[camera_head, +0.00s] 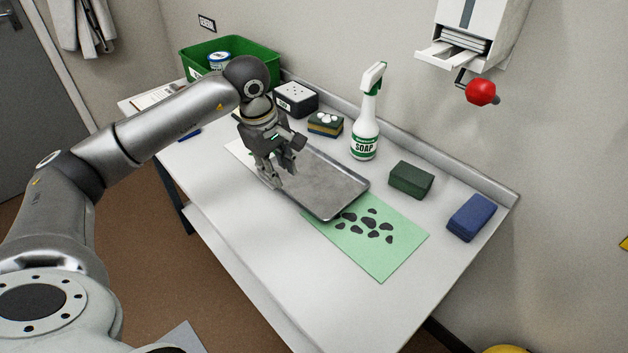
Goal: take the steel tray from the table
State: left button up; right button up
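The steel tray (325,184) is a shallow grey metal tray lying on the white table (225,205), with its right corner over a green sheet. It looks empty where I can see it. My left gripper (279,176) points down at the tray's left end, with its fingers spread apart. The gripper hides part of that end, and I cannot tell whether a finger touches the rim. My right gripper is not in view.
A green sheet with dark blotches (350,251) lies at the tray's right. Behind stand a soap spray bottle (366,135), a sponge (325,124), a dark box (296,98) and a green bin (262,53). Green (411,180) and blue (471,217) blocks sit right. The front table is clear.

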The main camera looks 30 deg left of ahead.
aim_at(288, 193)
pick_arm(q)
jog(key=f, duration=0.2)
jog(key=w+f, duration=0.1)
jog(key=f, duration=0.2)
jog(key=f+p, duration=0.1)
jog(key=f, duration=0.2)
jog(key=shift+w+d, duration=0.3)
jog(key=shift+d, duration=0.05)
grip_shut()
jog(key=shift+r, duration=0.1)
